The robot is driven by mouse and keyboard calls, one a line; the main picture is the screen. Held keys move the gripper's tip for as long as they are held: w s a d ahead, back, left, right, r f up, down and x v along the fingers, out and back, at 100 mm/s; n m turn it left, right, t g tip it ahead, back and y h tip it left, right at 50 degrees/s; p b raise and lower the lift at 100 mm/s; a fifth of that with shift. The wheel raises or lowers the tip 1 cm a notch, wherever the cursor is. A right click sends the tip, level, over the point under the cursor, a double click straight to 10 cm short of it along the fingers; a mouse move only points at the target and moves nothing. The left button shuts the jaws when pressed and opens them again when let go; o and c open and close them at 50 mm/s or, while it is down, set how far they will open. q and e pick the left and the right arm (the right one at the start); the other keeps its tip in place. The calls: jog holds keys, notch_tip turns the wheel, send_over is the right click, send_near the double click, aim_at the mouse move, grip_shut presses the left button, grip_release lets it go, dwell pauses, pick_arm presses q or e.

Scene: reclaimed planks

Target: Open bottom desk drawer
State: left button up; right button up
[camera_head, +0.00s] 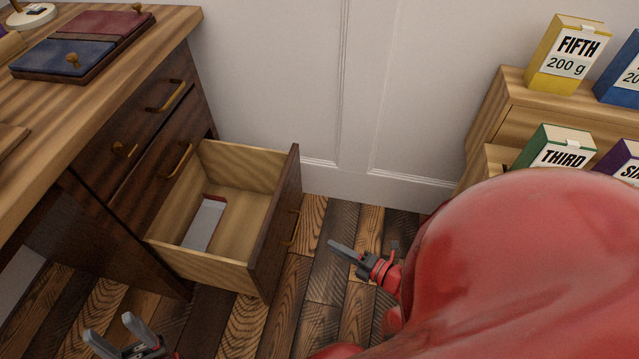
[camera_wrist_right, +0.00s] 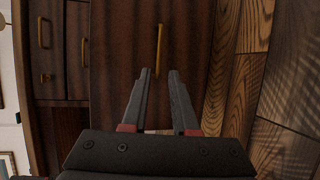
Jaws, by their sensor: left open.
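The bottom desk drawer (camera_head: 275,238) stands pulled far out of the dark wooden desk (camera_head: 135,225) in the head view, its pale inside showing. Its brass handle (camera_head: 294,228) is on the outer front face, seen edge-on; it also shows upright in the right wrist view (camera_wrist_right: 161,48). My right gripper (camera_head: 333,244) is open and empty, to the right of the drawer front and apart from the handle. In the right wrist view its two fingers (camera_wrist_right: 158,73) point towards the drawer front with a gap between them. My left gripper (camera_head: 110,327) is open and empty at the lower left.
A flat grey-white item (camera_head: 205,222) lies in the drawer. Boxes, including a yellow one (camera_head: 565,55), stand on shelves at the right. Plank floor (camera_head: 325,290) lies open between drawer and my red arm.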

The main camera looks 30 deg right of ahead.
jog(key=shift+v, duration=1.15)
jog(key=shift+r, duration=0.1)
